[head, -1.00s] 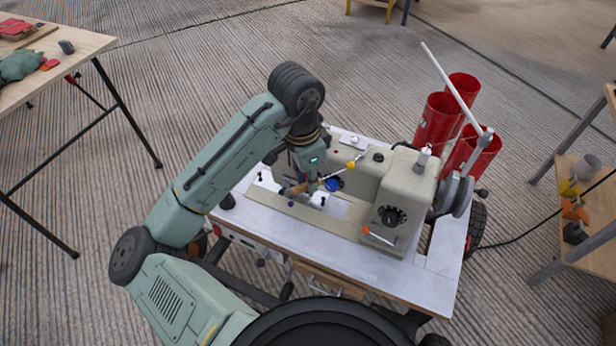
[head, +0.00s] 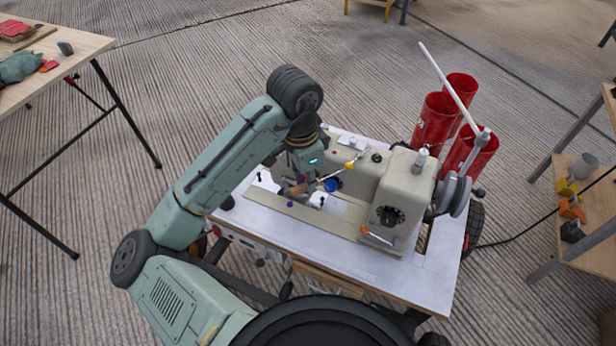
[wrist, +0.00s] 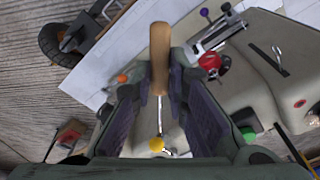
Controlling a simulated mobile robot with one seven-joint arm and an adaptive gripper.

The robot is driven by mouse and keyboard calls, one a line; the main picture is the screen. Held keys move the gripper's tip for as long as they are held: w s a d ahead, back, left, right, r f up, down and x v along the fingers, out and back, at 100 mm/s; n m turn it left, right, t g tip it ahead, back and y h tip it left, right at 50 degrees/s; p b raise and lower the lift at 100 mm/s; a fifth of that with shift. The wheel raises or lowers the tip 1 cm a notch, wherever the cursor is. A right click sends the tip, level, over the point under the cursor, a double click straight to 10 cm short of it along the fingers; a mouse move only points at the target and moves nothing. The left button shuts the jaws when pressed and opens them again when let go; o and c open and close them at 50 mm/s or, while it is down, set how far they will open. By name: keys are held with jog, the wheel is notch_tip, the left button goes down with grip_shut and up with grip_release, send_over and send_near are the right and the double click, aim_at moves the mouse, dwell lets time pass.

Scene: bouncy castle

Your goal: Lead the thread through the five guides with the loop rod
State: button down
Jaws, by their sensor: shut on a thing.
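My gripper (head: 302,178) is shut on the wooden handle of the loop rod (wrist: 159,55), above the bed of the beige sewing machine (head: 402,185). The handle also shows in the head view (head: 298,190). The thin metal shaft (wrist: 159,112) runs from the handle toward a yellow ball (head: 349,165). The ball overlaps the shaft's line in both views; I cannot tell if they touch. Other coloured markers are orange (head: 364,230), purple (head: 291,204) and green (wrist: 248,134). The guide openings, the rod's loop and the thread are too small to make out.
The machine stands on a white wheeled table (head: 330,258). A pale post (head: 448,82) and red cylinders (head: 433,122) stand at its right end. A workbench (head: 75,58) is at left and a shelf (head: 578,228) at right.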

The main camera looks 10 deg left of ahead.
dwell(0.4)
jog(key=s+a, duration=0.1)
jog(key=a, duration=0.2)
jog(key=s+a, duration=0.1)
jog(key=shift+s+a+f, duration=0.15)
jog(key=shift+s+f, duration=0.15)
dwell(0.5)
